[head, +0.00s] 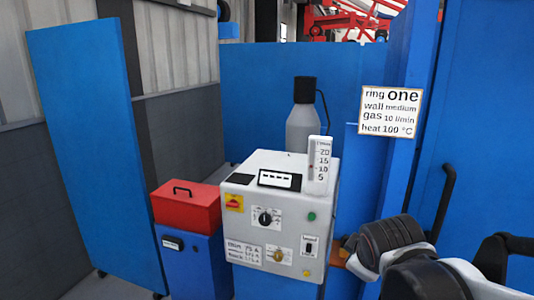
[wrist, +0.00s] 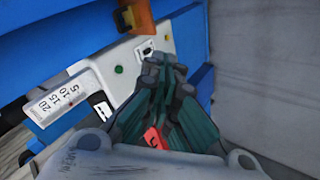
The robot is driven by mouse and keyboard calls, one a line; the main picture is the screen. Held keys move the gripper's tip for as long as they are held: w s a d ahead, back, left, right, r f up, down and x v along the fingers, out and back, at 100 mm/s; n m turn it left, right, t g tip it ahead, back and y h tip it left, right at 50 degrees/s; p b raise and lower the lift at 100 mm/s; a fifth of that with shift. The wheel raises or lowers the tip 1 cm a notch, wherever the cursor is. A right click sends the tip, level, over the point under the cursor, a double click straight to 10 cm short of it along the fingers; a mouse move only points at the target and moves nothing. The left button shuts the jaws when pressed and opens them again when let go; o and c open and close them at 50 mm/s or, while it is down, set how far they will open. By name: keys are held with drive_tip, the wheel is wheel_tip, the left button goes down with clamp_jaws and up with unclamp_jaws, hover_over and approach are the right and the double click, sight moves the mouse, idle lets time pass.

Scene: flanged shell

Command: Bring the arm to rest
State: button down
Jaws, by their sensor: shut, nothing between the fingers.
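My arm enters the head view at the lower right, its dark wrist joint (head: 390,240) beside the right side of the grey control box (head: 285,215). My gripper (wrist: 165,70) shows in the wrist view with its dark green-grey fingers together and nothing held between the tips. The control box's white face (wrist: 122,62), with a green button and a switch, lies just left of and beyond the fingers. I cannot tell whether the fingertips touch it. In the head view my gripper is mostly hidden behind the wrist.
A red toolbox (head: 186,207) sits on a blue cabinet (head: 192,262) left of the control box. A grey cylinder (head: 303,125) stands behind it. A flow gauge (head: 319,165) rises from its top. Blue panels (head: 85,140) and a blue door with a black handle (head: 445,205) flank it.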

drive_tip(key=s+m+y, duration=0.1)
drive_tip(key=s+m, duration=0.8)
drive_tip(key=s, duration=0.5)
drive_tip(key=shift+a+f+m+g+y, duration=0.3)
drive_tip(key=shift+f+g, duration=0.05)
drive_tip(key=shift+g, duration=0.05)
drive_tip(key=shift+w, duration=0.15)
idle(1.0)
